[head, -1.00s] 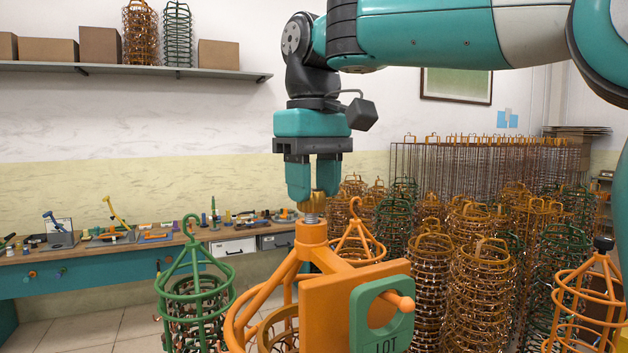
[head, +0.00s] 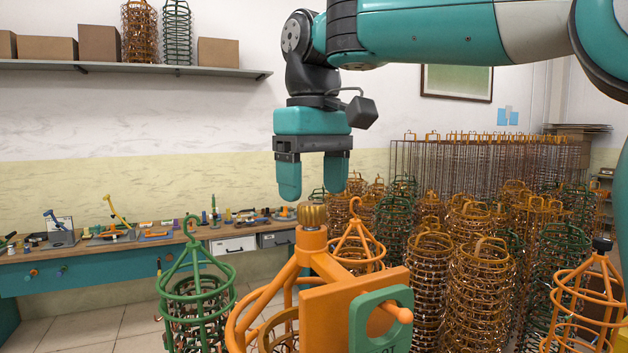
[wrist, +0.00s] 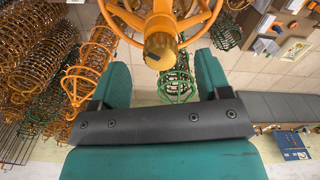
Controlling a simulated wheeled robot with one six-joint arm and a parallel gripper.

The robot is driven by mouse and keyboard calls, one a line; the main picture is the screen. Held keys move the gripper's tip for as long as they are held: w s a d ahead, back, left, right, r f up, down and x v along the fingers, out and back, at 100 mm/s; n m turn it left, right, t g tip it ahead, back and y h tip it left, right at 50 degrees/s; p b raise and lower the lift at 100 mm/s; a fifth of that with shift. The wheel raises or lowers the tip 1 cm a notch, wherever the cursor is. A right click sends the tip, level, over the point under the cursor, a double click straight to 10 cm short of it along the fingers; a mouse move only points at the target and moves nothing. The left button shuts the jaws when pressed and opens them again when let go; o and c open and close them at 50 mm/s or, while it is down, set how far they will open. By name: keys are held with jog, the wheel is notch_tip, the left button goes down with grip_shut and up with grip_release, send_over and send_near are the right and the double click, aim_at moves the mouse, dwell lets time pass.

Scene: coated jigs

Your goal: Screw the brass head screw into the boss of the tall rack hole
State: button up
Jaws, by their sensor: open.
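The brass head screw (head: 313,214) stands upright in the orange boss (head: 311,240) on top of the tall orange rack. Its ribbed head sits low on the boss and no thread shows below it. My gripper (head: 313,192) is open and empty, straight above the head, with its fingertips a little higher than the head's top. In the wrist view the brass head (wrist: 160,47) lies beyond and between the two spread fingers, apart from both.
A green tag (head: 380,318) hangs on an orange plate (head: 335,312) at the rack's front. Orange and green wire jigs crowd the right side. A green hooked jig (head: 195,290) stands at left, before a workbench (head: 110,255) with tools. Air around my gripper is clear.

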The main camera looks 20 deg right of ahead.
aim_at(314, 204)
notch_tip(314, 204, up, 10)
jog(key=p, duration=0.2)
dwell(1.9)
